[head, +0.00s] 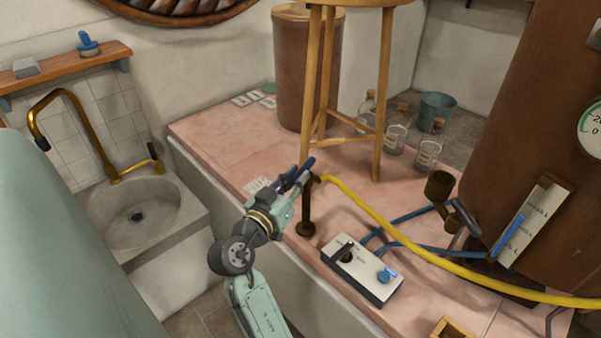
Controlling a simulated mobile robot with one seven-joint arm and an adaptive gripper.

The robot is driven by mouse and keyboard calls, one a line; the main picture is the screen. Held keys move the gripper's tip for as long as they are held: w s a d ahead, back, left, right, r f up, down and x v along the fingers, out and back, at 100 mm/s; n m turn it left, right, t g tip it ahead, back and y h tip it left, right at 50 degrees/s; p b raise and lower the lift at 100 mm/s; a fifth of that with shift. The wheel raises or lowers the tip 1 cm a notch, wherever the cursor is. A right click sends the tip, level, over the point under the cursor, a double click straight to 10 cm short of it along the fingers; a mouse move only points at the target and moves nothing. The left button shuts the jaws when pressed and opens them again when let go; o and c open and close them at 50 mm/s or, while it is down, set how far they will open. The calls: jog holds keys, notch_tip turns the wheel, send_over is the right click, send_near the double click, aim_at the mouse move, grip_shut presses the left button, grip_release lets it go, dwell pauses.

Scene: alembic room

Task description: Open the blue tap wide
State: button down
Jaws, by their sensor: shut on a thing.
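The blue tap is a dark brass standpipe (306,214) upright on the pink tiled ledge. A dark blue lever (309,162) shows at its top. A yellow hose (375,214) leaves the top of the standpipe to the right. My gripper (303,174) reaches in from the lower left and is shut on the blue lever. The fingers cover part of the lever, so its exact angle is hard to tell.
A control box (362,271) with a blue knob stands right of the standpipe. A wooden stool (378,110) stands behind. A large brown vessel (530,110) fills the right. A stone sink (150,215) with a brass faucet (85,130) is at left.

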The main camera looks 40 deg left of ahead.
jog(key=shift+s+a+f+m+h, duration=0.1)
jog(key=shift+a+m+h, duration=0.15)
jog(key=shift+m+h, duration=0.35)
jog(key=shift+a+f+m+h, duration=0.1)
jog(key=shift+a+m+h, duration=0.2)
jog(key=shift+h, duration=0.5)
jog(key=shift+b, duration=0.3)
jog(key=c, duration=1.6)
grip_release()
jog(key=shift+o, duration=0.2)
jog(key=shift+r, duration=0.1)
jog(key=s, duration=1.2)
jog(key=shift+d, duration=0.35)
